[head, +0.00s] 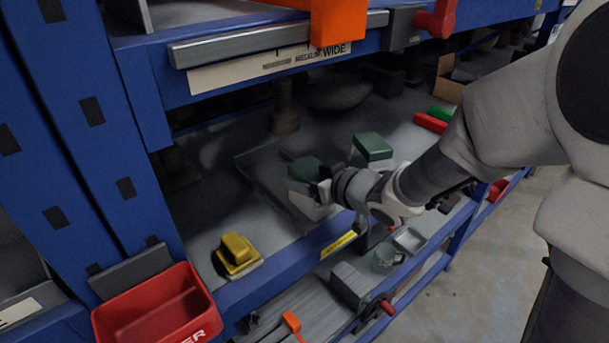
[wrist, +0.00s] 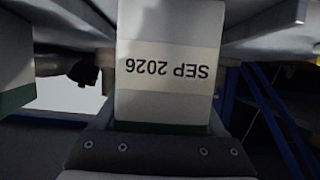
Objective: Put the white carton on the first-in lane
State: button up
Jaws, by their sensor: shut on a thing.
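My gripper (head: 328,190) is shut on a white carton with a dark green top (head: 302,186), at the front of the blue rack's shelf (head: 210,200). In the wrist view the carton (wrist: 168,85) fills the middle, its "SEP 2026" label upside down. Whether its base touches the shelf I cannot tell. A second white carton with a green top (head: 373,149) stands just behind and to the right; a similar one shows at the left of the wrist view (wrist: 14,60). A yellow label (head: 339,243) is on the shelf's front edge. I cannot read which lane is first-in.
A yellow object (head: 237,252) sits at the shelf's front left, above a red bin (head: 158,310). Red (head: 430,123) and green (head: 440,114) items lie at the right. An orange piece (head: 338,20) hangs from the upper shelf. A low-edged grey strip lies left of the held carton.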

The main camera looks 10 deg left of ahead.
jog(key=shift+f, duration=0.15)
jog(key=o, duration=1.6)
jog(key=shift+c, duration=0.2)
